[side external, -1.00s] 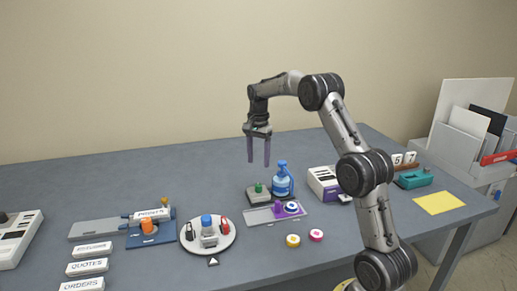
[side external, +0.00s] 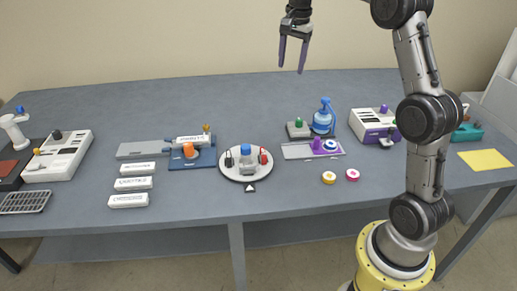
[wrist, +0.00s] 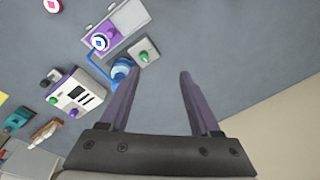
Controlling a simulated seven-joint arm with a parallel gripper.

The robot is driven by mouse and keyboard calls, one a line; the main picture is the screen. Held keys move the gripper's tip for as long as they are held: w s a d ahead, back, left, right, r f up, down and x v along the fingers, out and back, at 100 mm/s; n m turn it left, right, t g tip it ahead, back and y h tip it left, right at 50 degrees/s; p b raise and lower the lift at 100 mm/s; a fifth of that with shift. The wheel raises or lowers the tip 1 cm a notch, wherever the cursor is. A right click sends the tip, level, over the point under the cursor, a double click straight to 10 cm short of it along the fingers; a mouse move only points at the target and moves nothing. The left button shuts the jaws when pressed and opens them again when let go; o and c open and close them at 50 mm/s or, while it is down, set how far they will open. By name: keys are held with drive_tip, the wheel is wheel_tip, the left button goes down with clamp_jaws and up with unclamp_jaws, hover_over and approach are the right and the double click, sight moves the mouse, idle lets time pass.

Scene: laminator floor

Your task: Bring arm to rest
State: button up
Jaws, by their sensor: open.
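My gripper (side external: 293,55) is open and empty, high above the back part of the table in the side external view. In the wrist view my gripper (wrist: 160,85) shows two purple-grey fingers spread well apart with nothing between them but table surface. My arm rises from its yellow base at the right of the side external view. The gripper touches nothing.
The air around the gripper is clear.

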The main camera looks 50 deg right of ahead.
drive_tip(key=s+a+r+n+t, duration=0.2)
drive_tip(key=s+a+r+n, duration=0.2)
drive_tip(key=s+a, duration=0.45)
drive_tip(key=s+a+r+n+t, duration=0.1)
drive_tip(key=s+a+r+n, duration=0.25)
drive_tip(key=s+a, duration=0.5)
drive_tip(key=s+a+f+n+t, duration=0.1)
drive_tip(key=s+a+f+n, duration=0.4)
drive_tip(key=s+f+n, duration=0.4)
wheel_tip(320, 180, down, 2)
drive_tip(key=shift+s+a+f+y, duration=0.2)
drive_tip(key=shift+s+y, duration=0.2)
drive_tip(key=shift+s, duration=0.55)
